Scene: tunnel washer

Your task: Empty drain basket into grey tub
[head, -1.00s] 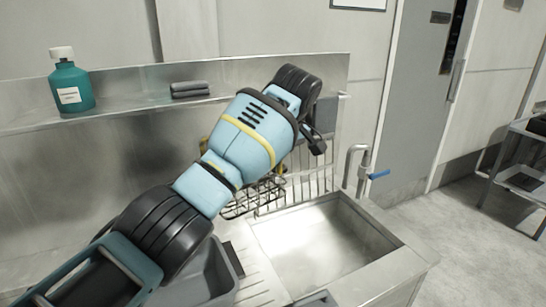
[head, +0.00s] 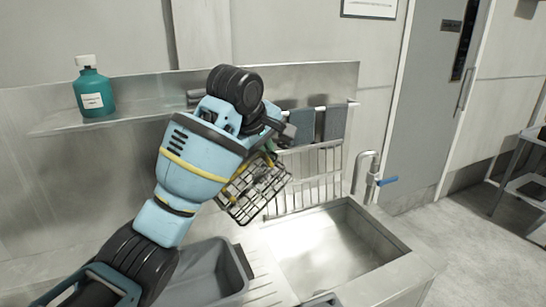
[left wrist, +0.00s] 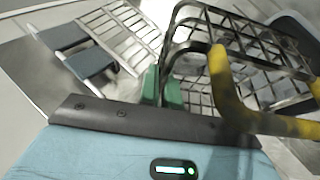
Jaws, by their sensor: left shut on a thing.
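The drain basket (head: 262,192) is a dark wire basket with a yellow part, hanging tilted from my left gripper (head: 272,146) in the head view. It is off the surface, to the upper right of the grey tub (head: 238,268). In the left wrist view, the basket's wire mesh (left wrist: 275,48) and yellow bar (left wrist: 222,85) are close up. The green finger pads of my left gripper (left wrist: 164,88) are shut at the basket's dark wire. I cannot tell clearly what lies inside the basket. My arm hides part of the tub. My right gripper is not in view.
A steel sink (head: 335,245) with a tap (head: 368,170) lies right of the tub. A wire rack (head: 308,178) and hanging grey cloths (head: 334,122) are behind. A teal bottle (head: 92,95) stands on the shelf (head: 135,115).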

